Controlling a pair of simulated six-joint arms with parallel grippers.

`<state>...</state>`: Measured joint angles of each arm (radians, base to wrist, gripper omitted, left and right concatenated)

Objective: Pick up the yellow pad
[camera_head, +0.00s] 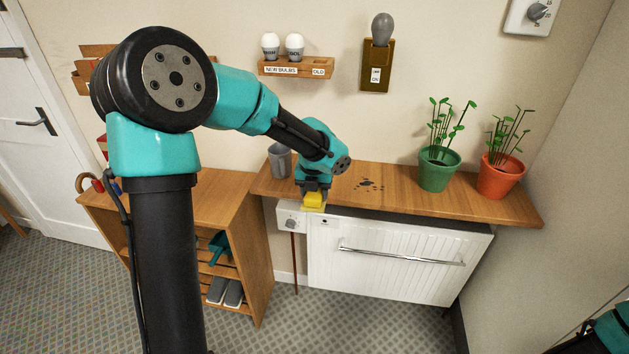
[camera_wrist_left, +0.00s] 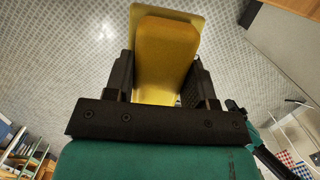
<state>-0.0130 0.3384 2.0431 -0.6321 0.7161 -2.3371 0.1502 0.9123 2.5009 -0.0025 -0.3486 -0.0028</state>
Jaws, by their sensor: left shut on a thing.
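The yellow pad (camera_head: 314,200) is at the front left edge of the wooden shelf above the white radiator. My left gripper (camera_head: 313,193) is shut on it from above. In the left wrist view the pad (camera_wrist_left: 165,60) sits between the two dark fingers of the gripper (camera_wrist_left: 160,80), with a flat paler yellow part behind its thicker block. The floor shows beyond it in that view. I cannot tell whether the pad touches the shelf. My right gripper is not in view; only a bit of teal arm shows at the lower right of the head view.
The wooden shelf (camera_head: 405,191) holds a grey cup (camera_head: 280,160), a dark spill of specks (camera_head: 369,184), a green potted plant (camera_head: 438,170) and an orange one (camera_head: 501,177). Below are a white radiator (camera_head: 395,252) with a rail and a control box (camera_head: 290,217). A wooden cabinet (camera_head: 262,250) stands left.

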